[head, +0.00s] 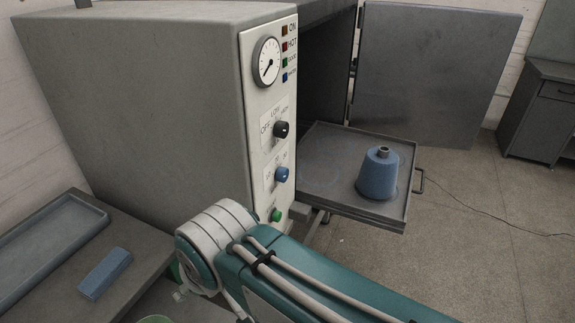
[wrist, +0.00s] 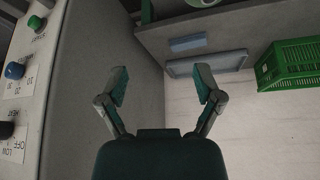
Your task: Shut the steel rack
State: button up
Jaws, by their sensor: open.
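The steel rack (head: 328,172) is a dark flat tray with a low rim, drawn out of the open grey machine in the head view. A blue cone (head: 378,174) with a grey top stands upright on its outer part. A small handle (head: 419,182) shows at the rack's right edge. My gripper (wrist: 162,86) is open and empty in the wrist view, beside the machine's wall. The rack does not show in the wrist view. My gripper is outside the head view, where only my arm shows.
The machine's door (head: 435,65) hangs wide open behind the rack. The control panel (head: 270,120) has a gauge and knobs. A bench (head: 140,255) at the left holds a blue block (head: 106,273) and a tray (head: 45,250). A green crate (wrist: 285,65) shows in the wrist view. A cable crosses the floor.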

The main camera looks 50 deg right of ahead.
aim_at(329, 157)
jog(key=k+l+z, duration=0.1)
jog(key=z, duration=0.35)
jog(key=l+z, duration=0.15)
jog(key=z, duration=0.25)
jog(key=k+l+z, duration=0.15)
jog(key=l+z, duration=0.15)
jog(key=l, duration=0.65)
jog(key=k+l+z, duration=0.1)
jog(key=l+z, duration=0.2)
jog(key=l, duration=1.05)
jog(key=i+j+u, duration=0.2)
jog(key=i, duration=0.1)
